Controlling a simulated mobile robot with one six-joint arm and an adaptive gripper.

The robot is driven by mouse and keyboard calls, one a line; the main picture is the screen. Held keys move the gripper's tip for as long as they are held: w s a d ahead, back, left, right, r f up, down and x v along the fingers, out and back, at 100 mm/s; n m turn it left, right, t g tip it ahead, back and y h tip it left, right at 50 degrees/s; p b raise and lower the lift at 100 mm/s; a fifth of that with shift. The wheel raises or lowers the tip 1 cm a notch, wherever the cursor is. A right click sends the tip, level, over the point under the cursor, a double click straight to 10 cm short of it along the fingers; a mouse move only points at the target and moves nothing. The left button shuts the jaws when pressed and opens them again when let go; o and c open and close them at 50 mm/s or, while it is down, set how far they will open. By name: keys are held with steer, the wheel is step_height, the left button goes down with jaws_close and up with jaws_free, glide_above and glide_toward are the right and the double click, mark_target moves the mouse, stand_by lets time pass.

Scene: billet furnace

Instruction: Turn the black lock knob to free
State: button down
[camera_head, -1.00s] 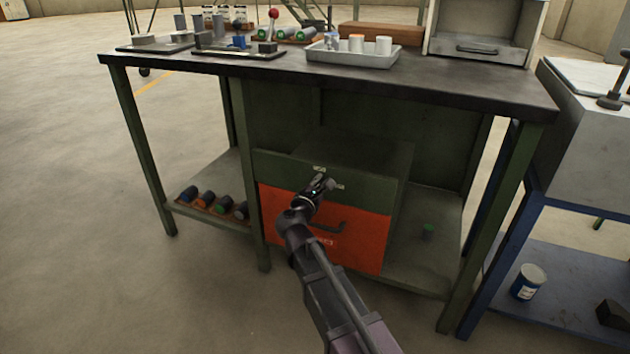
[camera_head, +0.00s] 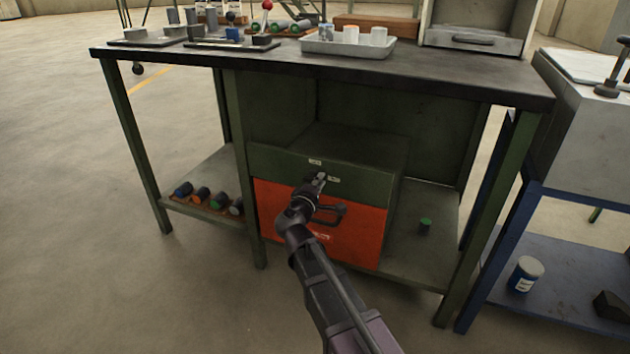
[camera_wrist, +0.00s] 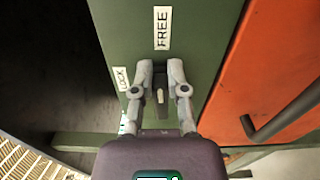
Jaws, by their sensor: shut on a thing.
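The black lock knob (camera_wrist: 160,83) sits on a green panel (camera_wrist: 200,35) and is seen in the wrist view between my two fingertips. My gripper (camera_wrist: 158,68) is shut on it, with one finger on each side. The knob's long side runs up the picture, in line with the white FREE label (camera_wrist: 162,28) above it. The LOCK label (camera_wrist: 122,78) is to the left. In the head view my gripper (camera_head: 319,179) is at the green panel above the orange drawer (camera_head: 360,232), and hides the knob. Part of the knob is covered by the fingers.
The orange drawer's dark handle (camera_head: 330,212) is just below my gripper. The workbench top (camera_head: 300,75) overhangs above, with a grey tray (camera_head: 347,48) on it. Coloured cylinders (camera_head: 203,196) lie on the lower shelf. A blue stand (camera_head: 520,225) is at the right.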

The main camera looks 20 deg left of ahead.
steer(key=shift+s+a+f+m, duration=0.1)
steer(key=shift+a+f+m, duration=0.05)
steer(key=shift+m, duration=0.25)
steer(key=c, duration=0.6)
jaws_free()
steer(key=shift+c, duration=0.2)
steer(key=s, duration=1.2)
steer(key=shift+a, duration=0.35)
steer(key=shift+w, duration=0.1)
